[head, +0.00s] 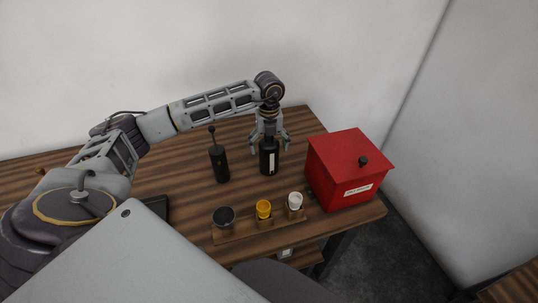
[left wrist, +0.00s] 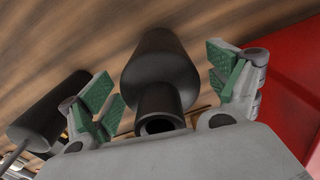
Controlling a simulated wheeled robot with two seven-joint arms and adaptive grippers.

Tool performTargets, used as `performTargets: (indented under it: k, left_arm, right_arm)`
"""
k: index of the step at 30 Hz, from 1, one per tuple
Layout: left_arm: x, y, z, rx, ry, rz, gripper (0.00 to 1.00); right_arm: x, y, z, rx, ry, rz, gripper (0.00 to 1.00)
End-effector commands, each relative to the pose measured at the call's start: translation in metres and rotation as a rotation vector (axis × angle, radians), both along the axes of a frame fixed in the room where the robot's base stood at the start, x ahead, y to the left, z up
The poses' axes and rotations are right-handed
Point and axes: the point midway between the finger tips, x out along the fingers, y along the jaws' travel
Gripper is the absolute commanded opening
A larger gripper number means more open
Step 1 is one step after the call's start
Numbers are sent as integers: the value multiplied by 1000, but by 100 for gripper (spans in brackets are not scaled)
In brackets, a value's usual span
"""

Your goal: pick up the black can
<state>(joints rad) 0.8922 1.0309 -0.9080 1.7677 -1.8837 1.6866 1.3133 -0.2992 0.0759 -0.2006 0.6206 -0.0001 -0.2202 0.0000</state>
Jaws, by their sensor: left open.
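The black can (head: 269,158) is a dark upright cylinder with a white label, standing on the wooden table. My left gripper (head: 270,142) is directly above it, pointing down, with its open fingers on either side of the can's upper part. In the left wrist view the can (left wrist: 160,75) shows a narrower neck with a hollow top, between the green-padded fingers of my left gripper (left wrist: 165,88). Gaps show between the pads and the can. My right gripper is not in view.
A black grinder-like cylinder (head: 219,164) with a thin knobbed rod stands just left of the can. A red lidded box (head: 342,180) stands to the right. A wooden rack (head: 232,236) holding several small cups lies in front. The wooden table (head: 185,150) is bare behind the grinder.

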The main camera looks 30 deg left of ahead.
Motion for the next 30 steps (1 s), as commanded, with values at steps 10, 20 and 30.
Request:
performTargets:
  k: [10, 20, 30]
  left_arm:
    - [0, 0, -11, -1, 1, -1, 90]
    - [0, 0, -11, 0, 0, -1, 85]
    - [0, 0, -11, 0, 0, -1, 41]
  right_arm:
    - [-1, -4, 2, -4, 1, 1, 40]
    - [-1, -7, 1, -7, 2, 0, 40]
    - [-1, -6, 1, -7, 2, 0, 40]
